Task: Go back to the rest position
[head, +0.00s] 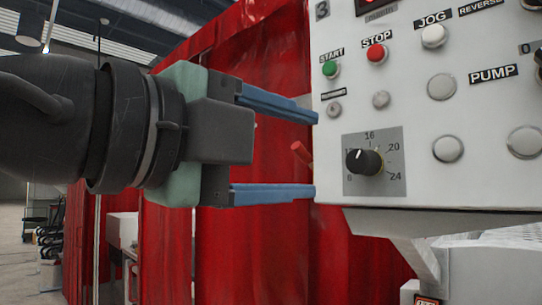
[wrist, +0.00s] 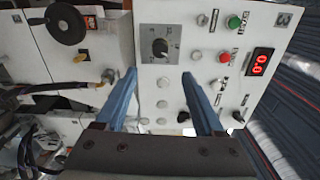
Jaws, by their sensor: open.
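My gripper (head: 316,154) is open and empty, with two blue fingers spread apart, one above the other in the head view. It points at the left edge of a white control panel (head: 480,180) and overlaps that edge in the picture; I cannot tell a touch. In the wrist view my gripper (wrist: 160,88) faces the same panel (wrist: 205,75). A black dial (head: 364,161) on a grey scale plate sits right of the fingertips, and shows in the wrist view (wrist: 160,47). A green START button (head: 330,69) and a red STOP button (head: 376,54) are above it.
Red curtains (head: 275,240) hang behind my gripper. A red display (wrist: 259,63) reads 0.0 on the panel. A black handwheel (wrist: 66,23) is on the machine at the wrist view's upper left. Open floor (head: 25,265) shows at the head view's lower left.

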